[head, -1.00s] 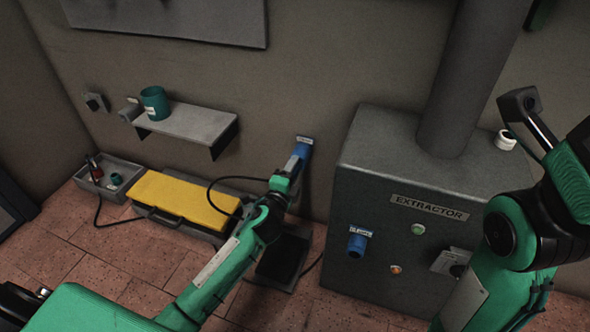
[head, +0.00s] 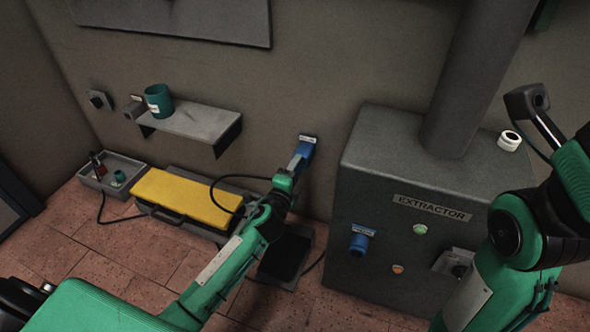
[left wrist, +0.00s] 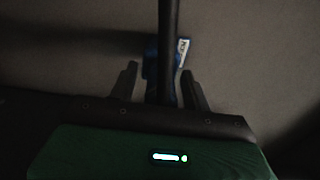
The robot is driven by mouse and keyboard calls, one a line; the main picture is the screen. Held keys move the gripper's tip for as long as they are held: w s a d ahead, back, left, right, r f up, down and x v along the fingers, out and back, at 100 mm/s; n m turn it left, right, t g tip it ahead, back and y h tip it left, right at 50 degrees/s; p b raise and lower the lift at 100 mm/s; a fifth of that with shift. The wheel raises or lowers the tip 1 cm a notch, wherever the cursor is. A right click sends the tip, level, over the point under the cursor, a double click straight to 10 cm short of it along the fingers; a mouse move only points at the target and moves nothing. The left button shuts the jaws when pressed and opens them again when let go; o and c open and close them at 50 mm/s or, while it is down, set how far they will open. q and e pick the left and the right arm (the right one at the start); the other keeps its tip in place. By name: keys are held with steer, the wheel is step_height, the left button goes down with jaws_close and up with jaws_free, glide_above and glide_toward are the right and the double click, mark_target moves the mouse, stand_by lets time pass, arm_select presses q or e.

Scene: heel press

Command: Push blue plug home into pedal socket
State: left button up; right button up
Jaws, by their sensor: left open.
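A blue fitting (head: 305,148) with a white label is on the wall left of the extractor cabinet. A second labelled blue fitting (head: 359,242) is on the cabinet front. I cannot read either label, so I cannot tell which is the pedal socket. My left gripper (head: 294,166) is open at the wall fitting. In the left wrist view, blue and a white label (left wrist: 183,52) show beyond the spread fingers, behind a dark vertical bar (left wrist: 168,45). Whether the fingers touch anything is unclear. The plug is not clearly distinguishable from its socket.
A black cable (head: 243,190) loops near my left wrist. A dark pedal-like block (head: 284,258) lies on the floor below. A yellow-topped case (head: 182,200), a shelf (head: 200,122) with a green cup (head: 158,101), and the extractor cabinet (head: 400,205) stand around.

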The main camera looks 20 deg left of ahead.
arm_select(q)
steer(key=shift+c, duration=0.2)
jaws_close()
steer(key=s+p, duration=0.1)
steer(key=s, duration=0.5)
steer(key=shift+f, duration=0.15)
stand_by(1.1)
